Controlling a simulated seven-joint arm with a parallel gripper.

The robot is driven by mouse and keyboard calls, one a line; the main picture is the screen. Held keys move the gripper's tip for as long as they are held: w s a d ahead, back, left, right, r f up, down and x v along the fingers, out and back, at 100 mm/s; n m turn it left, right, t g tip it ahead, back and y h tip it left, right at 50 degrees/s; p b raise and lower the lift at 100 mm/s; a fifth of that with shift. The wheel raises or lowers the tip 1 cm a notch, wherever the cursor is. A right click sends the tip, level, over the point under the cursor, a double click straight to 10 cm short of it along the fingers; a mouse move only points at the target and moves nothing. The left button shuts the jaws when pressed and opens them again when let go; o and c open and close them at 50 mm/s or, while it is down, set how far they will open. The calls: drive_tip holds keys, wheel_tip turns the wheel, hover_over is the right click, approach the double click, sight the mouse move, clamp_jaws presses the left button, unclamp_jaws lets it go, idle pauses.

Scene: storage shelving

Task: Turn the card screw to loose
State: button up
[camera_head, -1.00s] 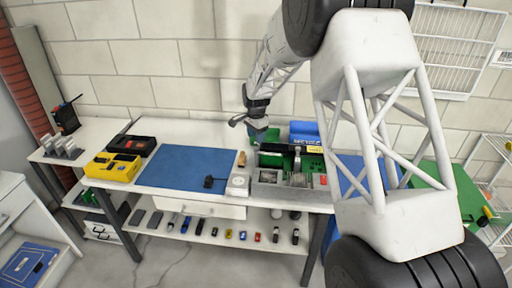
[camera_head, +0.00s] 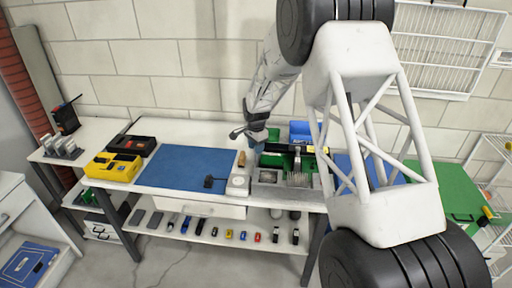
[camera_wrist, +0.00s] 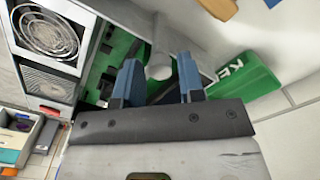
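My gripper (camera_head: 257,136) is over the back edge of the bench, beside the open green-and-grey unit (camera_head: 268,176). In the wrist view my gripper (camera_wrist: 159,82) has its two blue fingers apart, with a clear gap between them. A pale grey round part (camera_wrist: 159,64) shows beyond the gap; I cannot tell whether it is touched. The unit shows there too, with a round fan grille (camera_wrist: 45,35) and green boards around dark slots. I cannot make out the card screw; it is too small or hidden by the fingers.
A green block with white letters (camera_wrist: 245,85) lies just right of the fingers. On the bench are a blue mat (camera_head: 190,167), a yellow case (camera_head: 113,167) and a blue bin (camera_head: 302,131). The wall (camera_head: 160,55) stands close behind.

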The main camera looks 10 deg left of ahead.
clamp_jaws()
drive_tip(key=shift+n, duration=0.4)
drive_tip(key=n, duration=1.7)
idle(0.3)
